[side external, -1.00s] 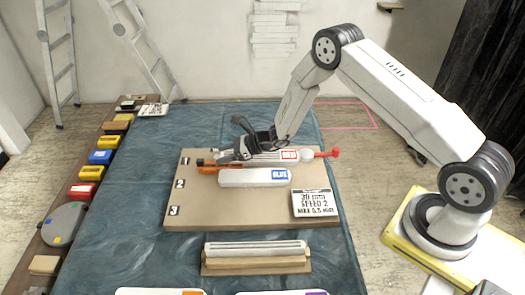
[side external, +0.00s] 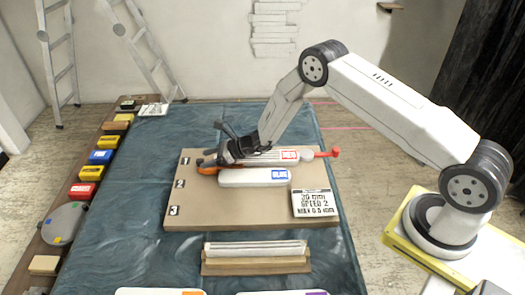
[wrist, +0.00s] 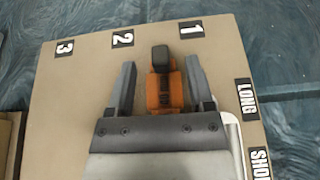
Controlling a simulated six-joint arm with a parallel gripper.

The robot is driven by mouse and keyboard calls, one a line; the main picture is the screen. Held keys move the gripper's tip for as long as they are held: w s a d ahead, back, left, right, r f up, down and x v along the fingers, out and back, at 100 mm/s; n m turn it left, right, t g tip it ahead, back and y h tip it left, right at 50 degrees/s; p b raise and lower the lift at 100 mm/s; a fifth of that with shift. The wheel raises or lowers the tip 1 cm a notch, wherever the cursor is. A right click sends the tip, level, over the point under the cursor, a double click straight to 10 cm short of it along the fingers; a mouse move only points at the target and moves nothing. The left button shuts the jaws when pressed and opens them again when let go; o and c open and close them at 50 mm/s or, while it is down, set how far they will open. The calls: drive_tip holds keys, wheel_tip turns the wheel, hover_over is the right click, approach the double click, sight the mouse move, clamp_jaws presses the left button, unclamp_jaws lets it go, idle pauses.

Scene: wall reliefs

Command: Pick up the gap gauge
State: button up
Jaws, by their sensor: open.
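An orange tool with a dark tip, which may be the gap gauge (wrist: 164,92), lies near the "1" mark on the tan board. Its orange end also shows in the side view (side external: 207,168), left of my gripper. My gripper (wrist: 160,68) is open, with one finger on each side of the orange body and a visible space at each side. In the side view my gripper (side external: 222,143) is low over the left end of the white bar labelled red. The gripper hides part of the tool, and whether the fingers touch it cannot be told.
The white bar labelled red (side external: 278,156), with a red end, and the bar labelled blue (side external: 254,177) lie close together on the board (side external: 250,212). A sign card (side external: 315,203) lies at right. A wooden rack (side external: 256,262) stands in front. Coloured boxes line the left edge.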

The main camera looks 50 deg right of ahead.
drive_tip(key=shift+x, duration=1.25)
clamp_jaws()
